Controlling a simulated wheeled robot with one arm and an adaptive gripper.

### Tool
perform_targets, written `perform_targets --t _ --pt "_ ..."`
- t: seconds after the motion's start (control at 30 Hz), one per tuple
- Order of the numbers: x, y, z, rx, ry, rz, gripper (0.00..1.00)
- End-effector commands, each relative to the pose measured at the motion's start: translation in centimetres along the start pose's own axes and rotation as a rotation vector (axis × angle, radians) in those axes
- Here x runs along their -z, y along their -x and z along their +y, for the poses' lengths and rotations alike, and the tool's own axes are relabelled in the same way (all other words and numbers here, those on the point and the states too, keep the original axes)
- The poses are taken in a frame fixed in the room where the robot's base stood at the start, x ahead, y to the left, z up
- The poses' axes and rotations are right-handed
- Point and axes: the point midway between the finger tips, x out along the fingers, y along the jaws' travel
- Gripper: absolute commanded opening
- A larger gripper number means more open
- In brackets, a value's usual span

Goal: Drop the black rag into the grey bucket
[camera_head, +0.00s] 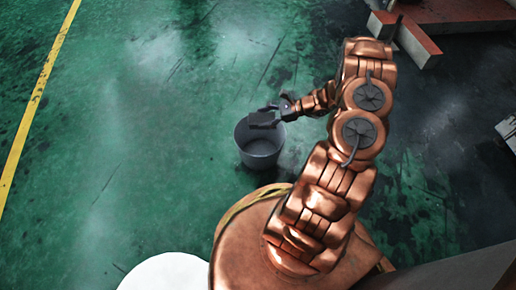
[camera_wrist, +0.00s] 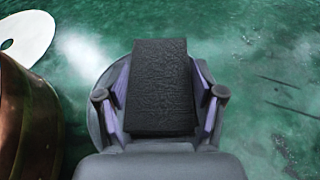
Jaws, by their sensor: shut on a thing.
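The grey bucket (camera_head: 260,151) stands upright on the green floor in the head view, left of my arm. My gripper (camera_head: 268,114) is over the bucket's far rim, shut on the black rag (camera_head: 262,119). In the wrist view the rag (camera_wrist: 162,88) is a dark, wrinkled, flat-looking piece between the two fingers of my gripper (camera_wrist: 161,100). The curved grey side of the bucket (camera_wrist: 98,95) shows behind the rag in that view. The rag hides most of the bucket's opening there. I cannot tell how high the rag is above the rim.
Green, worn floor (camera_head: 130,140) lies open to the left, with a yellow line (camera_head: 36,97) at the far left. Reddish beams or a low platform (camera_head: 418,42) stand at the top right. A pale object (camera_head: 509,130) is at the right edge.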

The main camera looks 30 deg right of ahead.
Motion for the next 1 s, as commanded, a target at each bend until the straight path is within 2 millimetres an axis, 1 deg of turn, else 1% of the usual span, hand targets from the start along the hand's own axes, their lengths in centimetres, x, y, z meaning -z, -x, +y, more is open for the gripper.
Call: perform_targets --t 0.03,0.13,0.47,0.5,0.77,1.0 --pt "0.51 -0.19 0.01 0.000 0.000 0.000 0.34" --pt "0.81 -0.33 0.00 0.000 0.000 0.000 0.34" --pt "0.86 -0.36 -0.05 0.001 0.001 0.000 0.34" --pt "0.85 -0.36 -0.05 0.001 0.001 0.000 0.70" --pt "0.85 -0.37 -0.05 0.001 0.001 0.000 0.97" --pt "0.84 -0.38 -0.05 0.001 0.002 0.000 0.97"
